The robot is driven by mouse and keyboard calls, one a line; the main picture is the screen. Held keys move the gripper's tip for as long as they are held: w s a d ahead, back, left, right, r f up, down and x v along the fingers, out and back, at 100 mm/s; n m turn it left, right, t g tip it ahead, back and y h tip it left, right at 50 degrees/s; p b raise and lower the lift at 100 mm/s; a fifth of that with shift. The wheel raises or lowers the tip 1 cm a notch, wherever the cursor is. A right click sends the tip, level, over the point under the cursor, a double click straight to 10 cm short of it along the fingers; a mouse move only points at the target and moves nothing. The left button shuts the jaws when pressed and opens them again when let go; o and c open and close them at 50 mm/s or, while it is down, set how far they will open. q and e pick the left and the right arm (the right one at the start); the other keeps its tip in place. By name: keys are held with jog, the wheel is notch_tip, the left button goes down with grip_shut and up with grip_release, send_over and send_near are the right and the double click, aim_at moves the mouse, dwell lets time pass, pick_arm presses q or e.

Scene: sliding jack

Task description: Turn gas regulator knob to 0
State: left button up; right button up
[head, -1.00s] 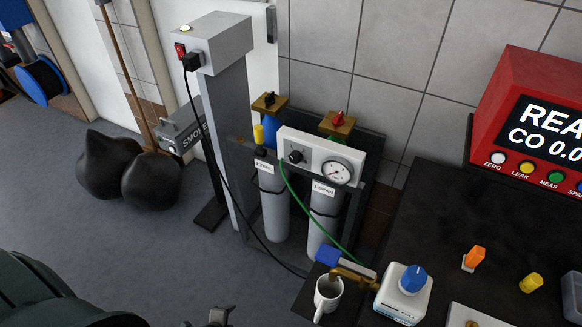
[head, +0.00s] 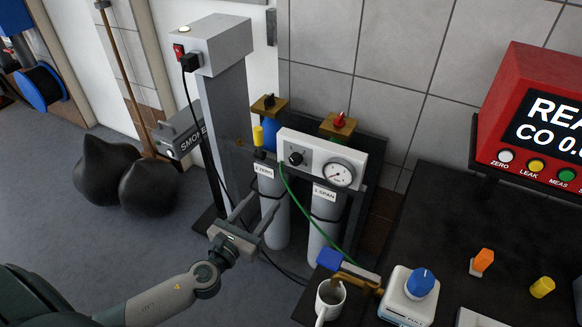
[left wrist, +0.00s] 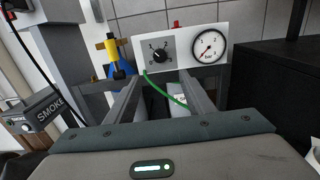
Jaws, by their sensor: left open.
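The gas regulator panel (head: 348,152) is a white plate above two grey cylinders. Its black knob (head: 296,158) sits on a dark square at the left, and a round gauge (head: 339,173) is at the right. In the left wrist view the knob (left wrist: 158,55) and gauge (left wrist: 208,47) are ahead, above the fingers; the digits around the knob are too small to read surely. My left gripper (head: 254,212) is open and empty, below and left of the panel, apart from the knob. It also shows in the left wrist view (left wrist: 160,90). My right gripper is not in view.
A green hose (head: 302,206) hangs from the panel. A grey column (head: 226,120) with a black cable stands left of the cylinders. A black bench (head: 440,230) with a mug (head: 331,298) and a blue-knobbed white device (head: 410,297) is at right.

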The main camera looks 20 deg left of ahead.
pick_arm(q)
jog(key=shift+w, duration=0.1)
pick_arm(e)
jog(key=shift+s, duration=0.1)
pick_arm(q)
jog(key=p, duration=0.2)
send_near(294, 163)
jog(key=w, duration=0.8)
jog(key=shift+d+r, duration=0.1)
jog(key=shift+d, duration=0.2)
jog(key=shift+w, duration=0.15)
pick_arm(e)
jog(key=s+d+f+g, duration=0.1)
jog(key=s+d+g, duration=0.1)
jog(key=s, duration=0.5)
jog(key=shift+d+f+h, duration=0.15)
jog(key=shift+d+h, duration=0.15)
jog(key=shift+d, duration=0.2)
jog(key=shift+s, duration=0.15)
pick_arm(q)
jog(key=c, duration=1)
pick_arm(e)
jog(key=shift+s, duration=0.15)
